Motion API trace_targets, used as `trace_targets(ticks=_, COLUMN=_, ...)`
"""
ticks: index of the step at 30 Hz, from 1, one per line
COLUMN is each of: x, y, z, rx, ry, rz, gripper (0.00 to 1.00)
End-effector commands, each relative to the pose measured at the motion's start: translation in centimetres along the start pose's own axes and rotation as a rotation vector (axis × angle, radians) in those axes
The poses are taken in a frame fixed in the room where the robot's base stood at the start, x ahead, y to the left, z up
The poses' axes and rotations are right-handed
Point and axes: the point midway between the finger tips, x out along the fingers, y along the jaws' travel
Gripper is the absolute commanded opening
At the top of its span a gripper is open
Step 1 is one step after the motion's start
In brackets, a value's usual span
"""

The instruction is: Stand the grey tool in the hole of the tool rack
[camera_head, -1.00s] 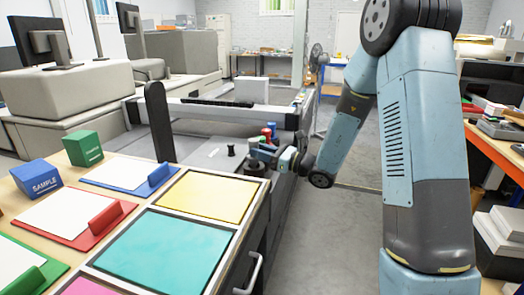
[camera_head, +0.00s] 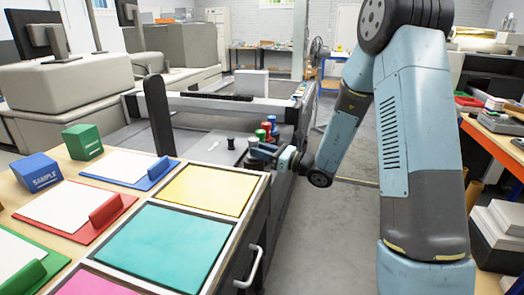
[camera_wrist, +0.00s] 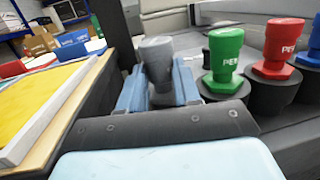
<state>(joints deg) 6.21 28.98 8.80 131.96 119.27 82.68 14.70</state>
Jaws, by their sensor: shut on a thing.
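The grey tool (camera_wrist: 158,60) is upright between the two blue fingers of my gripper (camera_wrist: 159,88) in the wrist view, its wide top above them. The fingers are shut on it. Its lower end is hidden behind my gripper's body. In the head view my gripper (camera_head: 268,152) is at the near end of a row of tools, above a dark round holder (camera_head: 254,164). I cannot tell whether the tool's end is in a hole. The rack shows as black round holders (camera_wrist: 222,92) carrying a green tool (camera_wrist: 224,62), a red tool (camera_wrist: 276,50) and a blue tool (camera_wrist: 315,45).
A small black spool-shaped thing (camera_head: 230,143) stands on the grey surface beyond. The wooden table on the left holds a yellow panel (camera_head: 208,190), a teal panel (camera_head: 165,248), a green block (camera_head: 83,142) and a blue block (camera_head: 36,172). Its edge runs close beside my gripper.

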Motion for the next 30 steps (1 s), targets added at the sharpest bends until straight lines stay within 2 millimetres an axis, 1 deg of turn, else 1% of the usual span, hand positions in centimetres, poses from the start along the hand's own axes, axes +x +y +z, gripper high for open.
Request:
trace_targets(ticks=3, x=0.0, y=0.0, z=0.0, rx=0.0, ry=0.0, rz=0.0, gripper=0.0)
trace_targets(ticks=4, x=0.0, y=0.0, z=0.0, rx=0.0, ry=0.0, rz=0.0, gripper=0.34)
trace_targets(ticks=12, x=0.0, y=0.0, z=0.0, rx=0.0, ry=0.0, rz=0.0, gripper=0.6)
trace_targets(ticks=13, x=0.0, y=0.0, z=0.0, rx=0.0, ry=0.0, rz=0.0, gripper=0.62)
trace_targets(ticks=20, x=0.0, y=0.0, z=0.0, rx=0.0, ry=0.0, rz=0.0, gripper=0.62)
trace_targets(ticks=23, x=-0.4, y=0.0, z=0.0, rx=0.0, ry=0.0, rz=0.0, gripper=0.62)
trace_targets(ticks=26, x=-1.5, y=-0.1, z=0.0, rx=0.0, ry=0.0, rz=-0.003, gripper=0.62)
trace_targets(ticks=29, x=-3.1, y=-0.1, z=0.0, rx=0.0, ry=0.001, rz=-0.004, gripper=0.62)
trace_targets(ticks=30, x=-4.0, y=-0.1, z=0.0, rx=0.0, ry=0.001, rz=-0.005, gripper=0.62)
